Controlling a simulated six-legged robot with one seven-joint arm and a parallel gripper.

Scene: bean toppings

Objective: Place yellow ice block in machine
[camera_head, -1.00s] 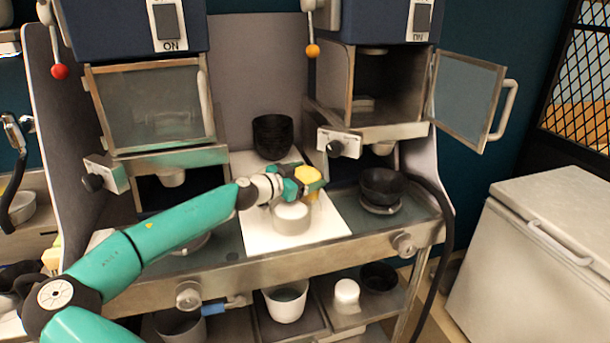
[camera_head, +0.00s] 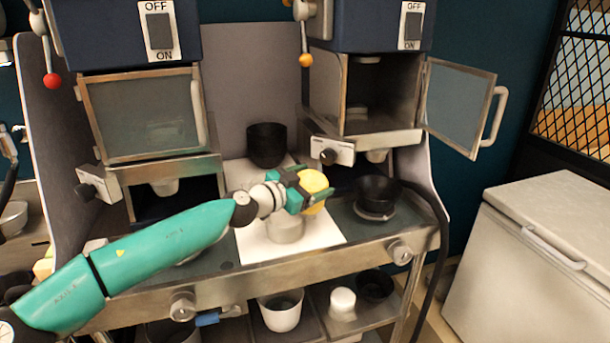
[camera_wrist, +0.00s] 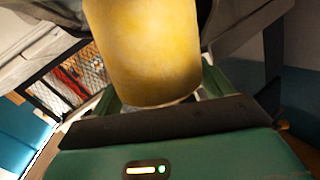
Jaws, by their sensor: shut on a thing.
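My gripper (camera_head: 300,191) is shut on the yellow ice block (camera_head: 316,184) and holds it above the white board at the middle of the counter. The block also fills the upper middle of the wrist view (camera_wrist: 147,50). The right machine (camera_head: 376,95) has its glass door (camera_head: 458,105) swung open to the right, and its chamber is visible. The left machine (camera_head: 150,115) has its door shut. The gripper is below and to the left of the open chamber.
A white cylinder (camera_head: 285,231) stands on the white board (camera_head: 322,234) below the block. A black bowl (camera_head: 376,192) sits under the right machine, and a dark cup (camera_head: 267,146) stands behind. A white chest (camera_head: 545,250) is at right. A yellow-knobbed lever (camera_head: 305,60) hangs left of the open chamber.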

